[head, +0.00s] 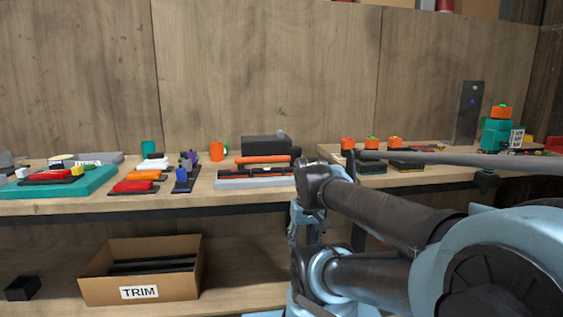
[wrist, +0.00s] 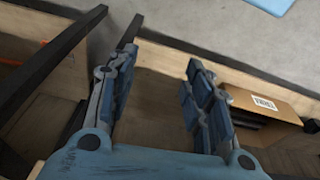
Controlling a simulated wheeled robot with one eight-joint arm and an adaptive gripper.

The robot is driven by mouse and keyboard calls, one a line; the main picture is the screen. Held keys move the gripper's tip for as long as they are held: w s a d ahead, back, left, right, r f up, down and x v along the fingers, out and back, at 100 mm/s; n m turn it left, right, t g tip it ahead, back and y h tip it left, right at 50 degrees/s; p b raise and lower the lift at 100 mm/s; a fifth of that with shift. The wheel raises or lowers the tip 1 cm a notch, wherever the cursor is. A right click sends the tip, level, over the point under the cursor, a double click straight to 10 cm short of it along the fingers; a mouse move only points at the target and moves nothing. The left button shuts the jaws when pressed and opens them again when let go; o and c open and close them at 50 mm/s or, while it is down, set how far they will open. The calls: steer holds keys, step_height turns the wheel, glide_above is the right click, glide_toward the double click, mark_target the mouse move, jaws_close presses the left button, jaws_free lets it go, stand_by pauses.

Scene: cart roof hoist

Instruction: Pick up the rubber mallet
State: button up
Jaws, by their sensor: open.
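An orange bar with a dark end (head: 264,160) lies on the workbench near the middle of the head view. It looks like the rubber mallet's handle and head, but my arm is close to its right end and I cannot be sure. My gripper (head: 303,228) hangs in front of the bench's front edge, below and to the right of this bar. In the wrist view my gripper (wrist: 160,58) is open, with nothing between its fingers. The mallet does not show in the wrist view.
The workbench (head: 50,208) holds a teal tray (head: 100,184), a spirit level (head: 255,178), a black block (head: 263,145) and an orange cylinder (head: 217,152). A cardboard box marked TRIM (head: 187,286) stands on the lower shelf; it also shows in the wrist view (wrist: 285,103).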

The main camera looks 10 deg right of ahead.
steer(key=w+r+n, duration=0.8)
steer(key=w+r, duration=1)
steer(key=n, duration=0.9)
glide_toward(282, 158)
steer(key=shift+t, duration=0.3)
steer(key=x, duration=0.3)
steer(key=w+x, duration=0.1)
steer(key=x, duration=0.1)
steer(key=shift+w+d+f, duration=0.1)
steer(key=shift+d+f, duration=0.05)
steer(key=shift+d, duration=0.1)
steer(key=shift+s+x, duration=0.1)
steer(key=shift+x, duration=1.25)
steer(key=shift+s+x, duration=0.15)
steer(key=shift+x, duration=1.15)
steer(key=shift+a, duration=0.15)
jaws_close()
